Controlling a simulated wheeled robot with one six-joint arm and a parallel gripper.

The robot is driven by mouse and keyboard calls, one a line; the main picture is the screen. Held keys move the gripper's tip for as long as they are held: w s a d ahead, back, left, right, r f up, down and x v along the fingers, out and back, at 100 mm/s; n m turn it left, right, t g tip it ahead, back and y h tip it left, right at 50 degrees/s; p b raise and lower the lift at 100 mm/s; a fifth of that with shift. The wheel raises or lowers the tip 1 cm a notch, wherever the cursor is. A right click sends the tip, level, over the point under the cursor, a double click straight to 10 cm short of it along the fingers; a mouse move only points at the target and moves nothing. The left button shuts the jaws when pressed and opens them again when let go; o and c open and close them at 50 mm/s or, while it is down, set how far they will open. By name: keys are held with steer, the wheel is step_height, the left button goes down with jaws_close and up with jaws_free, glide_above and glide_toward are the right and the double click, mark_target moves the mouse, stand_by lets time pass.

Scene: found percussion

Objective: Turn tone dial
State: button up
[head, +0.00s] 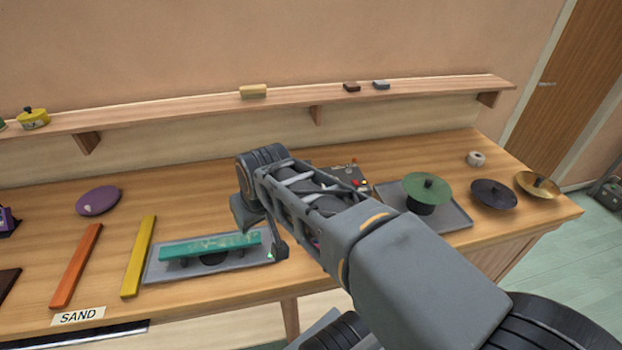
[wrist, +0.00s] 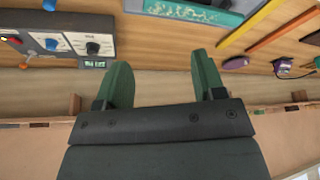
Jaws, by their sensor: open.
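A grey control box (wrist: 70,22) with knobs is at the upper left of the wrist view. It carries a black pointer dial (wrist: 92,47) and blue knobs (wrist: 50,43); I cannot tell which is the tone dial. In the head view the box (head: 345,172) is mostly hidden behind my arm, with small red and yellow parts showing. My gripper (wrist: 163,72) is open, its two green fingers apart with nothing between them. The box lies beside the fingers, to their left in the wrist view, apart from them.
A teal bar (head: 220,243) lies on a grey tray (head: 165,272) near my gripper. Orange (head: 76,265) and yellow (head: 138,257) bars lie left of it. A green cymbal (head: 427,187) stands on a tray at right, with other discs beyond. A shelf (head: 200,111) runs along the wall.

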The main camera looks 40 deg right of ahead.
steer(key=w+d+f+m+b, duration=0.1)
steer(key=w+d+f+b, duration=0.15)
steer(key=w+d, duration=0.75)
steer(key=w+d+f+m+b, duration=0.1)
steer(key=w+d+f, duration=0.3)
steer(key=d, duration=1)
steer(key=shift+h, duration=0.3)
steer(key=x, duration=0.4)
steer(key=w+p+x, duration=0.1)
steer(key=x, duration=0.7)
steer(key=shift+w+d+p, duration=0.15)
steer(key=shift+w+p, duration=0.15)
steer(key=shift+w+f, duration=0.2)
steer(key=shift+f, duration=0.2)
steer(key=c, duration=0.9)
